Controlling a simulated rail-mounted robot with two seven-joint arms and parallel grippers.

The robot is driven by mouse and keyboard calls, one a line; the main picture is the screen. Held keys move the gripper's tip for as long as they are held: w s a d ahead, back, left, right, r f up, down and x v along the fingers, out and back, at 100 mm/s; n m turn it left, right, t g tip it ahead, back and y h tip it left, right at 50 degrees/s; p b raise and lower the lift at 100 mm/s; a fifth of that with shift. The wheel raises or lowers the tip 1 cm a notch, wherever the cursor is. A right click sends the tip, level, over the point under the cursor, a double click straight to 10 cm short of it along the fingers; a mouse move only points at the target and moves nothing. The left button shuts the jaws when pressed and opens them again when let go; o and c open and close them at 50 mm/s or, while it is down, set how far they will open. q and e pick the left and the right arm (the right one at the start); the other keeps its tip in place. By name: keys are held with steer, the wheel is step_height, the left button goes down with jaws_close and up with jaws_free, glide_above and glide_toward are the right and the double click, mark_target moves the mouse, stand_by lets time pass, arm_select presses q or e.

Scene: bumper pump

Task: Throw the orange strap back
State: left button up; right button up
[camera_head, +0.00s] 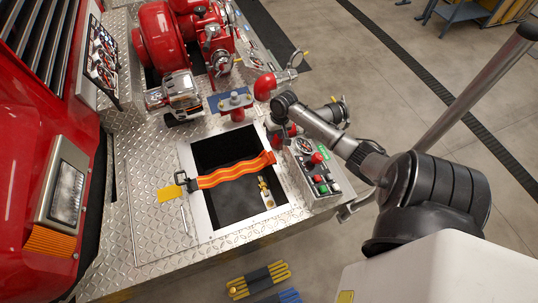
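The orange strap (235,172) with yellow stripes lies across a dark rectangular opening (222,150) in the metal bumper deck. Its left end meets a black buckle (184,182) with a yellow tag (169,193) beside the opening. Its right end reaches the opening's right edge. My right arm comes in from the right, and its far end, with the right gripper (277,129), is beyond the strap's right end, near the red fittings. The gripper looks apart from the strap. Its fingers are small, dark and partly hidden, so their opening is unclear. My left gripper is not in view.
A control box (314,168) with coloured buttons stands right of the opening, close under my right arm. A red pump (165,40), a toy-like truck block (180,97) and a blue-plated fitting (236,103) stand behind. A brass fitting (265,192) sits in the opening. The left deck is clear.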

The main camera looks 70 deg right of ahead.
mark_target(268, 156)
steer(key=f, duration=0.4)
steer(key=w+a+f+b, duration=0.1)
steer(key=f, duration=0.4)
steer(key=f+b, duration=0.1)
steer(key=f, duration=0.3)
steer(key=shift+w+a+f, duration=0.25)
steer(key=shift+w+a, duration=0.1)
steer(key=shift+a, duration=0.05)
steer(key=shift+c, duration=0.5)
steer(key=shift+c, duration=1.4)
steer(key=c, duration=0.3)
jaws_close()
